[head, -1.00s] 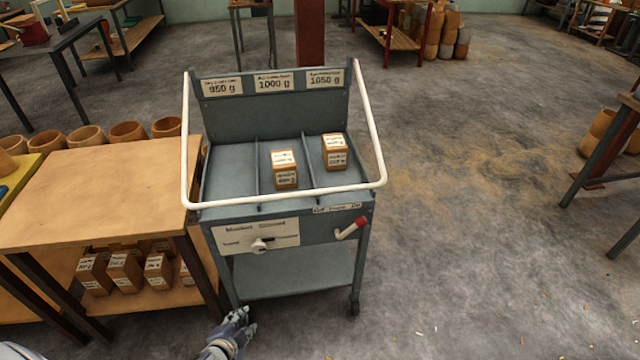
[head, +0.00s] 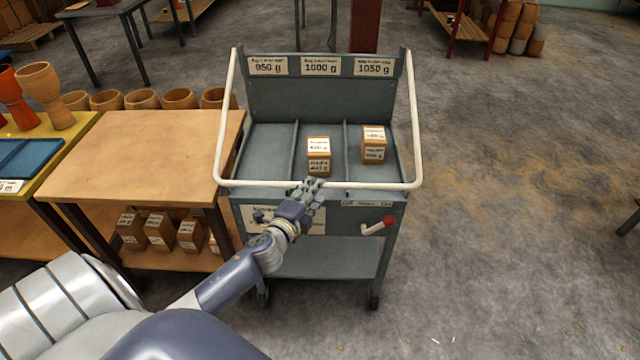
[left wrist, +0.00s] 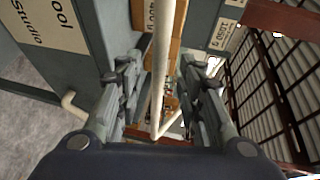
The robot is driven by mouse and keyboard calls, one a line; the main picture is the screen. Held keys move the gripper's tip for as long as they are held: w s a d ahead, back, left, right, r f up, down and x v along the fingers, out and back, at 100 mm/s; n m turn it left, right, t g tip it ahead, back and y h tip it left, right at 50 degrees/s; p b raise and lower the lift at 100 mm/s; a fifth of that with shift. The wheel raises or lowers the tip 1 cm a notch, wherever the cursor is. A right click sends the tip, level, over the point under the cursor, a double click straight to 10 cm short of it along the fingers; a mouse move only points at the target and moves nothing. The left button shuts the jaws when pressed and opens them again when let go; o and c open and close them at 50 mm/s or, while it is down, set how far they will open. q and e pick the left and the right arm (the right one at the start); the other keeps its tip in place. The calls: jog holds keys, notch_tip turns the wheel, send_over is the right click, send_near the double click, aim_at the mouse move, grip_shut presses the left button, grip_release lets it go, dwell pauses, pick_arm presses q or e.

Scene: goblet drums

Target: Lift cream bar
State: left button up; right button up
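The cream bar (head: 370,186) is a bent tube around the front and sides of a grey cart; its front run is level. My left gripper (head: 308,188) is at the middle of this front run and hides a short piece of it. In the left wrist view the left gripper (left wrist: 163,88) is open, its two fingers apart. The cream bar (left wrist: 158,75) shows in the gap between them; I cannot tell whether either finger touches it. My right gripper is in neither view.

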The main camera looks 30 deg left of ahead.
pick_arm(q)
jog(key=shift+x, duration=2.25)
grip_shut()
